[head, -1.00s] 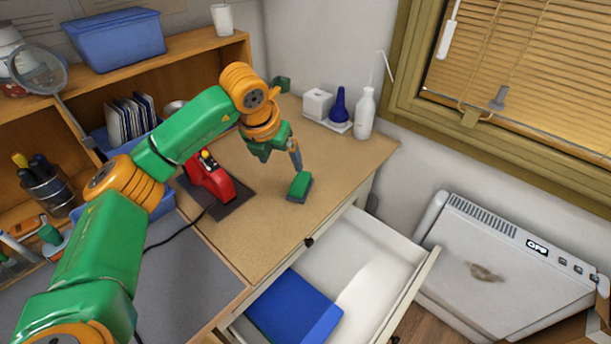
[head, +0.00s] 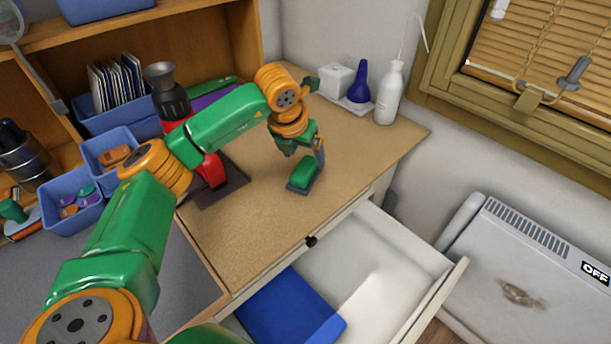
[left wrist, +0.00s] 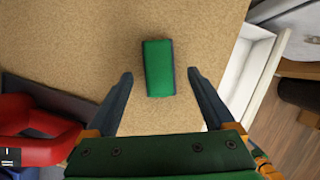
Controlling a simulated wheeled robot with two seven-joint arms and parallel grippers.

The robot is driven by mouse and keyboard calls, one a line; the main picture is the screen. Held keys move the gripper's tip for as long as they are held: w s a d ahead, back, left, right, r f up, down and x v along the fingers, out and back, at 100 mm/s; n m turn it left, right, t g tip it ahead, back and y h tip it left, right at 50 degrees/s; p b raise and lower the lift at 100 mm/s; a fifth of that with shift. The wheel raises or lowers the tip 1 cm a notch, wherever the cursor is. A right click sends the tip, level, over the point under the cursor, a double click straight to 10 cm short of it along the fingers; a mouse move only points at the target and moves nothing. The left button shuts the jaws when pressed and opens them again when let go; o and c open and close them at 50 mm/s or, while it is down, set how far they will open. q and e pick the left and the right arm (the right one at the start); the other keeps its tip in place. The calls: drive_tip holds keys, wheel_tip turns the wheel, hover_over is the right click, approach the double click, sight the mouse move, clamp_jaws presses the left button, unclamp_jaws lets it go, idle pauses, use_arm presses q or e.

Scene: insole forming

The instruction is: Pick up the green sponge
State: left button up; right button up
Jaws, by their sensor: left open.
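The green sponge (head: 304,174), a small block with a dark grey edge, lies on the tan desktop near its front edge. In the left wrist view the sponge (left wrist: 159,68) lies just ahead of and between the two fingers. My left gripper (head: 318,160) is above and close beside the sponge in the head view. In the left wrist view my left gripper (left wrist: 165,88) is open, with its fingers spread wider than the sponge and nothing between them. My right gripper is in neither view.
A red device (head: 211,172) on a dark mat stands left of the sponge. An open white drawer (head: 362,253) with a blue item (head: 290,308) juts out below the desk edge. A white bottle (head: 389,92) and a blue bulb (head: 359,83) stand at the back. Desktop around the sponge is clear.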

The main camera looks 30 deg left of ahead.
sight(304, 168)
use_arm(q)
drive_tip(key=p+x, duration=0.1)
drive_tip(key=x, duration=0.1)
drive_tip(key=s+x, duration=0.1)
drive_tip(key=x, duration=0.1)
drive_tip(key=shift+w+a+f+p, duration=0.1)
drive_tip(key=shift+f+p, duration=0.25)
drive_tip(key=shift+w+f, duration=0.2)
drive_tip(key=shift+f, duration=0.15)
clamp_jaws()
drive_tip(key=shift+r, duration=0.1)
